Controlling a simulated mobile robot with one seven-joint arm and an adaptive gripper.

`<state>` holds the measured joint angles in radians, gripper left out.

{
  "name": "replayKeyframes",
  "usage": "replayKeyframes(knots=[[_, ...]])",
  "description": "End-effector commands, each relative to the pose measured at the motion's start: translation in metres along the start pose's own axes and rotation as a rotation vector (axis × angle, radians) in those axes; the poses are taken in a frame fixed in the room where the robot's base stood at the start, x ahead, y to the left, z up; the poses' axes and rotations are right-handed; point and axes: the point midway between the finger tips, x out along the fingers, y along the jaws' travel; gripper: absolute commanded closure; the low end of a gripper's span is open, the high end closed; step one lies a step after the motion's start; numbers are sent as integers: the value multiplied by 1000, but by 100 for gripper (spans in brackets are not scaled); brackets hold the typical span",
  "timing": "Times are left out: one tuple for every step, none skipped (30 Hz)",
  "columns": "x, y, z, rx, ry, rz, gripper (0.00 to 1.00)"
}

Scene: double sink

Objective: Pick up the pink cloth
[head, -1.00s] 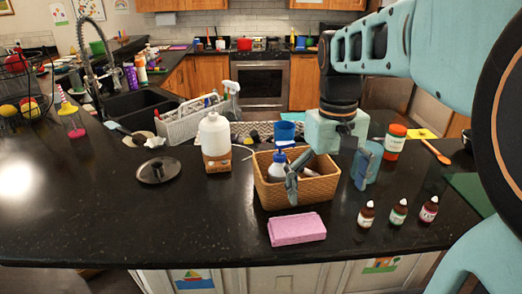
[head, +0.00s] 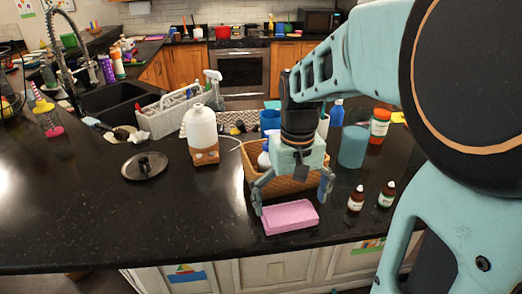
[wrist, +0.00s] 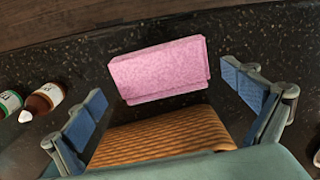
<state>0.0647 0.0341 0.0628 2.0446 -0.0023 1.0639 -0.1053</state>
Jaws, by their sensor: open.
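The pink cloth (head: 290,217) is a folded, flat block lying on the black counter near its front edge, just in front of the wicker basket. In the wrist view the pink cloth (wrist: 158,69) lies beyond my fingertips, near the middle top. My gripper (head: 292,198) hangs above the basket's front part, with its fingers spread wide and pointing down and forward. In the wrist view my gripper (wrist: 168,105) shows its blue-padded fingers far apart with nothing between them touching the cloth.
The wicker basket (head: 256,184) stands right behind the cloth, partly under my gripper. Small brown bottles (head: 356,199) stand to the right. A white jug (head: 202,130) and a black lid (head: 145,166) are to the left. The counter left of the cloth is clear.

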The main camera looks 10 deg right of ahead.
Motion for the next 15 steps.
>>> replayKeyframes(knots=[[7, 0, 1, 0, -4, 0, 0], [12, 0, 1, 0, -3, 0, 0], [16, 0, 1, 0, -3, 0, 0], [19, 0, 0, 0, -2, 0, 0], [21, 0, 0, 0, -1, 0, 0], [24, 0, 0, 0, -1, 0, 0], [24, 0, 0, 0, -1, 0, 0], [25, 0, 0, 0, 0, 0, 0], [25, 0, 0, 0, 0, 0, 0], [25, 0, 0, 0, 1, 0, 0], [25, 0, 0, 0, 1, 0, 0], [25, 0, 0, 0, 1, 0, 0], [25, 0, 0, 0, 1, 0, 0], [25, 0, 0, 0, 1, 0, 3], [25, 0, 0, 0, 1, 0, 8]])
